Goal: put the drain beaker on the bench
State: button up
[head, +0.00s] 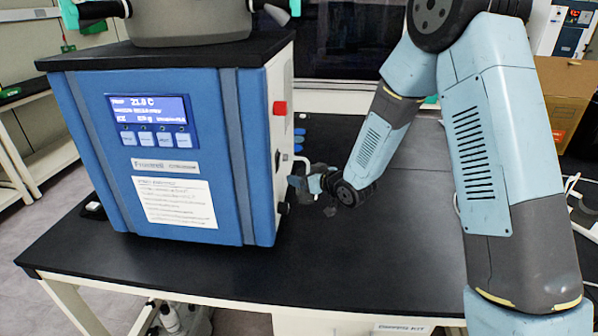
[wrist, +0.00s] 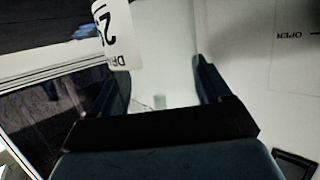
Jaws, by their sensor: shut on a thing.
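My gripper (head: 300,183) is beside the right wall of the blue and white freeze dryer (head: 180,150), low and near the bench. In the wrist view its two dark fingers (wrist: 160,75) stand well apart, shut on the drain beaker (wrist: 160,100). The beaker is clear and pale, so its outline is hard to make out; in the head view I cannot pick it out at the gripper. A white tag (wrist: 112,35) with "DRA" and a large "2" shows beside the left finger. The black bench top (head: 350,255) lies below the gripper.
A red button (head: 280,108) and a white curved tube (head: 298,160) are on the dryer's right side, close to my gripper. Blue items (head: 299,135) lie behind. A cardboard box (head: 567,105) stands at the back right. The bench front is clear.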

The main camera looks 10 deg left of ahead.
jog(key=shift+d+f, duration=0.1)
jog(key=shift+f, duration=2.15)
jog(key=shift+f, duration=0.55)
jog(key=o, duration=1.1)
